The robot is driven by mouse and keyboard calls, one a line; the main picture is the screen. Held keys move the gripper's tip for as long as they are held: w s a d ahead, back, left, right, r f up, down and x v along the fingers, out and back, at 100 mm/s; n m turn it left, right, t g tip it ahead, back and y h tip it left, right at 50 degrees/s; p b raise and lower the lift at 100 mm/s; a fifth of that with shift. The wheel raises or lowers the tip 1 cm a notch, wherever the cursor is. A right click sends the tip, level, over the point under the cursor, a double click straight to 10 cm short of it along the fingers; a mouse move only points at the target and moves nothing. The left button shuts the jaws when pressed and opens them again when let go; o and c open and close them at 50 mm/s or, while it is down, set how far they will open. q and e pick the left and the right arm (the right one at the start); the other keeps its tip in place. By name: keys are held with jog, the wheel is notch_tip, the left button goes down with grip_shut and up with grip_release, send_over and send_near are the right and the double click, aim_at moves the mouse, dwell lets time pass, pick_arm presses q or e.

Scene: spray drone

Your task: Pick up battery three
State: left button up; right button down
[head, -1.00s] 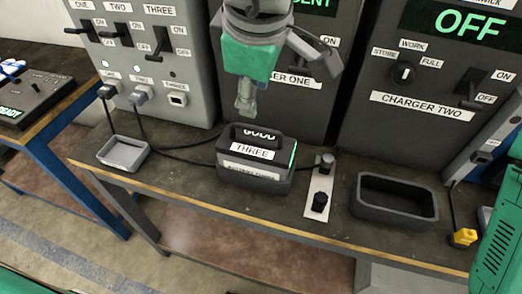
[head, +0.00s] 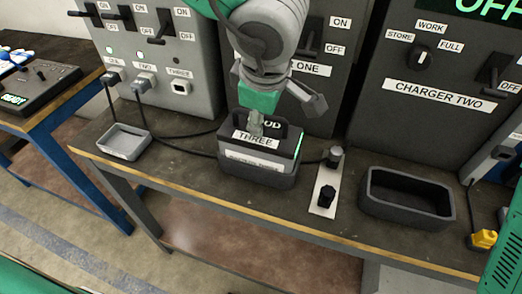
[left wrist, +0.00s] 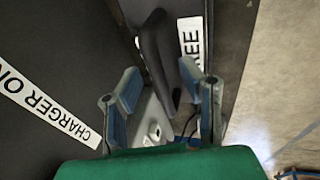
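Battery three (head: 258,166) is a dark block with a top handle, a "THREE" label and a green-lit side. It stands upright on the bench in front of charger one. My left gripper (head: 256,126) points down at the top of the battery, close to its handle. In the left wrist view the two fingers of my left gripper (left wrist: 163,108) are spread apart. The battery's dark handle (left wrist: 158,50) shows at and between the fingertips, with part of its label beside it. I cannot tell whether the fingers touch it. My right gripper is not in view.
A small grey tray (head: 123,142) lies left of the battery, with cables near it. Chargers (head: 430,85) stand behind. A yellow connector (head: 483,240) is at the right.

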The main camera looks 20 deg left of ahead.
pick_arm(q)
jog(key=shift+s+d+r, duration=0.1)
jog(key=shift+d, duration=0.1)
jog(key=shift+a+p, duration=0.3)
jog(key=shift+a, duration=0.3)
jog(key=shift+d+f, duration=0.25)
jog(key=shift+d, duration=0.2)
jog(key=shift+a, duration=0.25)
grip_shut()
